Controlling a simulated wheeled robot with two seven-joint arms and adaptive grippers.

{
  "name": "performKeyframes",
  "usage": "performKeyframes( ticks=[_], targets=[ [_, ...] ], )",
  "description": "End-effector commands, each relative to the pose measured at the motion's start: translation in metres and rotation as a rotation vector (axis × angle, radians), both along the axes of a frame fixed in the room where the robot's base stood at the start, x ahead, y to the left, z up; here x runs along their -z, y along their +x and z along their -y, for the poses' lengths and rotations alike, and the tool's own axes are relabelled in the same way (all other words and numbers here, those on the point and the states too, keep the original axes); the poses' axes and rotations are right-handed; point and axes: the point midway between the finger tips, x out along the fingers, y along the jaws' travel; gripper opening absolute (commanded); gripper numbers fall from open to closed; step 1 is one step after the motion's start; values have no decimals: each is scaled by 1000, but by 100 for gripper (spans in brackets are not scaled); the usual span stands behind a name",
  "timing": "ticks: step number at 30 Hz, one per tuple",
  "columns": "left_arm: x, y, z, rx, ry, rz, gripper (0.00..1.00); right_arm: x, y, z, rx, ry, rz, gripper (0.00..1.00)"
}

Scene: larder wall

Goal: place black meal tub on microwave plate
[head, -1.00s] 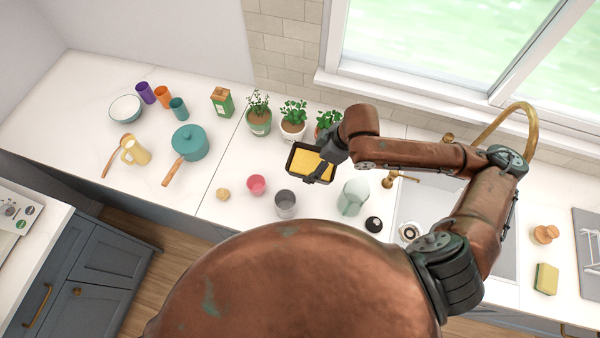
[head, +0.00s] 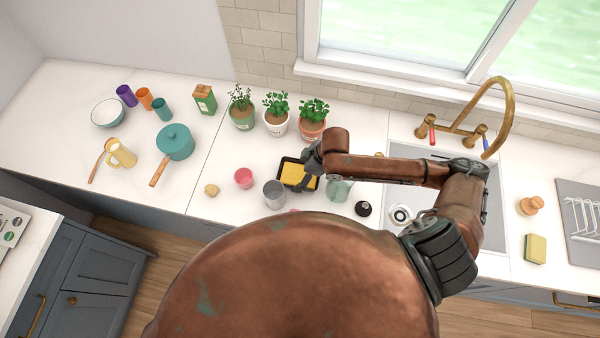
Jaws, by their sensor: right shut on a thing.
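The black meal tub (head: 285,183), a dark open tray with yellow contents, is in the head view near the middle of the counter. My right gripper (head: 309,172) is shut on its right side and hides part of that edge. The tub is just behind and right of a grey cup (head: 274,194). I cannot tell whether it touches the counter. My left gripper is not in view. No microwave or microwave plate shows.
Potted plants (head: 277,122) stand along the wall behind the tub. A pink cup (head: 243,178) is to the left. A clear glass vessel (head: 340,190) is right, partly under my arm. The sink (head: 492,222) lies further right.

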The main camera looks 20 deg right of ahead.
Motion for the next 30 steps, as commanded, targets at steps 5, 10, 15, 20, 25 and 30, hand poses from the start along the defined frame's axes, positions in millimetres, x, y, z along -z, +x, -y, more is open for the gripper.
performKeyframes(
  ticks=[5, 10, 15, 20, 25, 30],
  targets=[
    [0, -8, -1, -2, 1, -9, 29, -2, 0, 0, -1, 2, 3, 44],
    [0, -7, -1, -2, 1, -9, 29, 1, 0, 0, 0, 1, 1, 81],
    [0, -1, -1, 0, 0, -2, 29, 1, 0, 0, 0, 1, 0, 93],
    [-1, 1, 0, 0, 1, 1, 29, 1, 0, 0, 0, 1, 0, 96],
    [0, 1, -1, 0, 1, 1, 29, 1, 0, 0, 0, 1, 0, 96],
    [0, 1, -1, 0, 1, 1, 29, -12, -2, 3, -1, 1, 1, 96]
  ],
)
